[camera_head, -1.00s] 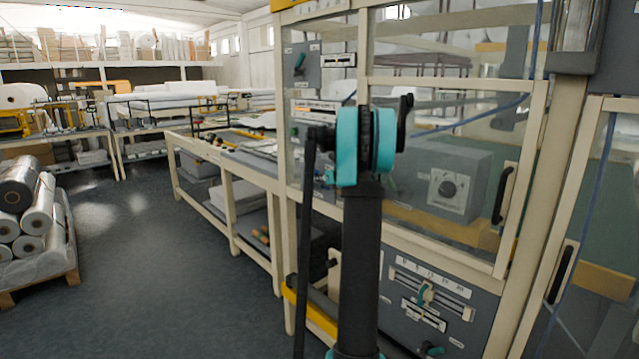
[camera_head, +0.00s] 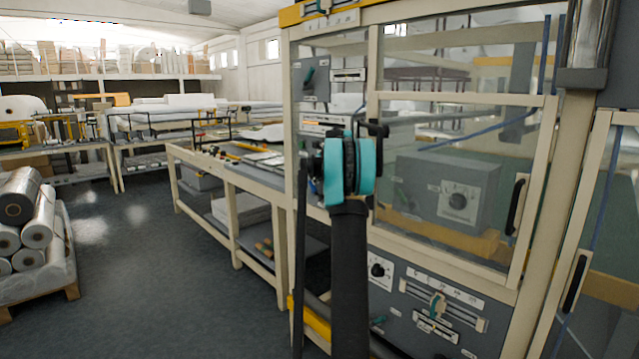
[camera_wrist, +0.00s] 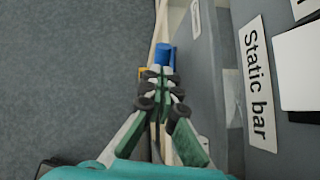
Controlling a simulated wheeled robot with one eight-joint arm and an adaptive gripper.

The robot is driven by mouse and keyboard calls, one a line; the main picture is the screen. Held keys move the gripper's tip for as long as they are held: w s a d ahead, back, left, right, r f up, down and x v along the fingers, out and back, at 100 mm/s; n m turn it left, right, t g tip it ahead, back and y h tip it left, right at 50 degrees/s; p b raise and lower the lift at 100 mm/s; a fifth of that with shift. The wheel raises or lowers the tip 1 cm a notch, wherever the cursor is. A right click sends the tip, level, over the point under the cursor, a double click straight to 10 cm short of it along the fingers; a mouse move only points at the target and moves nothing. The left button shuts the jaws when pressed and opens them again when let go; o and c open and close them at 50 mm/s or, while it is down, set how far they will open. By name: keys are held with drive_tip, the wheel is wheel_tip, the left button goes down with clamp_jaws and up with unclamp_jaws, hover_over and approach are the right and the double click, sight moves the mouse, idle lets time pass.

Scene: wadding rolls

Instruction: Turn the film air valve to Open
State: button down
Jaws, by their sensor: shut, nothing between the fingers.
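My gripper (camera_wrist: 160,78) shows in the wrist view with its green fingers and black joints drawn together, shut and empty. A blue cylindrical part (camera_wrist: 163,54) lies just beyond the fingertips; I cannot tell whether they touch. A grey panel labelled "Static bar" (camera_wrist: 257,85) is to the right of the gripper. In the head view my arm hides the gripper. I cannot read which control is the film air valve. A teal handle (camera_head: 309,76) is on the upper grey box, and another teal handle (camera_head: 379,320) is low on the lower panel, right of my arm.
The machine's cream frame and clear guard door with a black handle (camera_head: 516,207) stand at right. A lower panel holds a black knob (camera_head: 377,270) and a slider (camera_head: 437,304). A workbench (camera_head: 228,171) extends behind. A pallet of rolls (camera_head: 62,275) is at left; the floor between is clear.

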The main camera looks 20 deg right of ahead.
drive_tip(key=shift+w+a+f, duration=0.1)
drive_tip(key=shift+w+a, duration=0.1)
drive_tip(key=shift+w, duration=0.35)
drive_tip(key=shift+w+a+f, duration=0.1)
drive_tip(key=shift+w+a, duration=0.1)
drive_tip(key=shift+w, duration=0.35)
drive_tip(key=shift+w, duration=0.1)
drive_tip(key=shift+r, duration=0.1)
drive_tip(key=s+r, duration=0.4)
drive_tip(key=r, duration=0.8)
drive_tip(key=shift+s+a+r, duration=0.15)
drive_tip(key=shift+a+r, duration=0.05)
drive_tip(key=shift+a, duration=0.15)
